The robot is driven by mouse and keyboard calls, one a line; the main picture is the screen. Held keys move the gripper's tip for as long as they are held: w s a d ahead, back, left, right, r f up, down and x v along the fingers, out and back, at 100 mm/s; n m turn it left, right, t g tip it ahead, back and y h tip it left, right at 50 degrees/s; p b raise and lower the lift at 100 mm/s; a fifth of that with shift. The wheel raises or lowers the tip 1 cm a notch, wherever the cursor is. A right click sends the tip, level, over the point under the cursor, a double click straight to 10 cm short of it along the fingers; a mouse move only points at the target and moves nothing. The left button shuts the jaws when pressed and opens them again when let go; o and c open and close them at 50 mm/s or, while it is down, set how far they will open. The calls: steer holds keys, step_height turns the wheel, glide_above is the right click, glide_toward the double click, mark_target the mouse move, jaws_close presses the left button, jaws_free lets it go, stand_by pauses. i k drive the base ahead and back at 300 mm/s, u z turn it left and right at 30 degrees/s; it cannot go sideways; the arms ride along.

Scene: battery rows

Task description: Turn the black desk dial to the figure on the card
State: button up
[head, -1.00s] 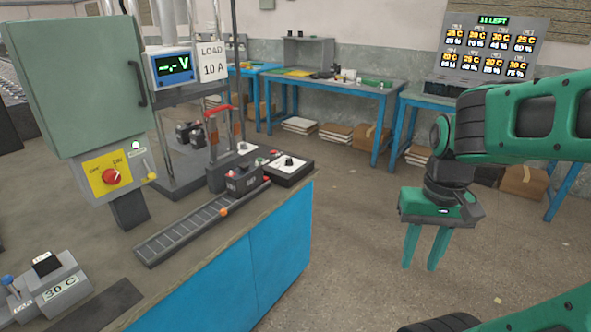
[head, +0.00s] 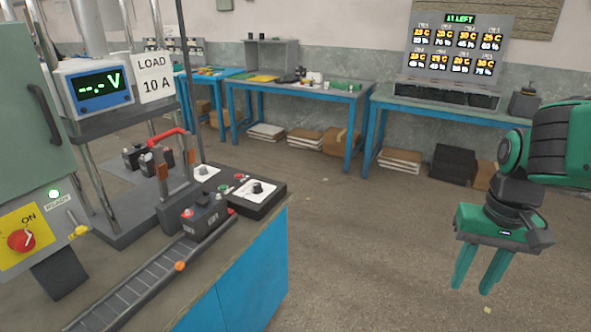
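A black dial (head: 258,188) sits on a white plate on the black control box (head: 268,203) at the right end of the bench. Its pointer is too small to read. The white card (head: 154,78) on the test stand reads "LOAD 10 A". My gripper (head: 480,289) has green fingers pointing down, apart with nothing between them. It hangs over the floor at the right, well away from the dial.
A red-handled lever (head: 166,135) rises left of the dial. Open floor (head: 370,250) lies between bench and gripper.

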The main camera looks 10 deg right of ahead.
mark_target(257, 188)
steer(key=z, duration=0.05)
steer(key=i, duration=1.25)
steer(key=u, duration=0.5)
